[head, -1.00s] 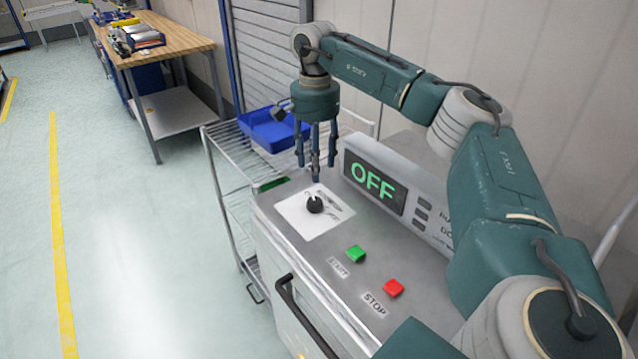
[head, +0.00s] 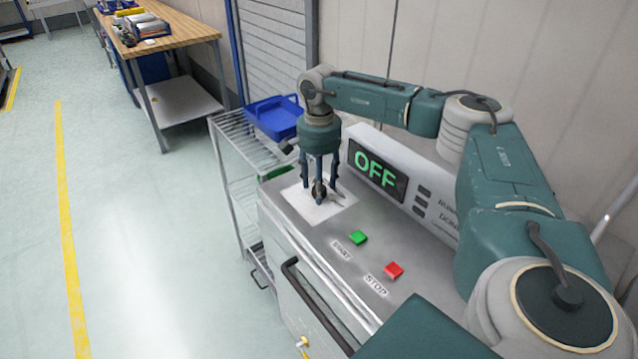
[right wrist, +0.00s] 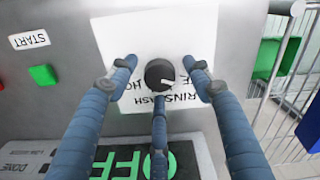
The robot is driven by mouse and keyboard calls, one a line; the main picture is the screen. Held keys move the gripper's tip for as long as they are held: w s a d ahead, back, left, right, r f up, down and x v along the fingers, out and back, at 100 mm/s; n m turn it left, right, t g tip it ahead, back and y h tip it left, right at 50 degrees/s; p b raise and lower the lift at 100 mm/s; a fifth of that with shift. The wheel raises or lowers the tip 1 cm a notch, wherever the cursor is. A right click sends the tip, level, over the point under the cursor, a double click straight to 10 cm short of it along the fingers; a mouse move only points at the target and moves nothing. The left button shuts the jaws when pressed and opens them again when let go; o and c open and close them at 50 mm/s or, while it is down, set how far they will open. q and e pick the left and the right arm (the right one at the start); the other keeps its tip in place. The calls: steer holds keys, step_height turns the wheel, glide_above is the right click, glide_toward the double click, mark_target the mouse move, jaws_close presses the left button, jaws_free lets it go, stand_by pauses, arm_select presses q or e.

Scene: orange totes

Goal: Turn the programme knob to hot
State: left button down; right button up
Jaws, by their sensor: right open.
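The programme knob (right wrist: 160,74) is a round black dial with a white pointer line, on a white label plate (right wrist: 112,40) with partly hidden printed words. In the head view the knob (head: 319,196) is mostly behind the fingers. The display (head: 377,172) reads OFF in green. My right gripper (head: 320,190) points down over the knob, its fingers open and spread around it. In the right wrist view the gripper (right wrist: 159,88) has fingers on both sides of the knob and one below it, with no clear contact. My left gripper is not in view.
A green START button (head: 358,237) and a red STOP button (head: 393,270) sit on the panel nearer me. A wire rack (head: 228,150) with a blue bin (head: 272,115) stands beyond the machine. A wooden workbench (head: 165,40) is farther back. The floor at left is clear.

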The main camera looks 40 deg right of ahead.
steer(key=c, duration=1.1)
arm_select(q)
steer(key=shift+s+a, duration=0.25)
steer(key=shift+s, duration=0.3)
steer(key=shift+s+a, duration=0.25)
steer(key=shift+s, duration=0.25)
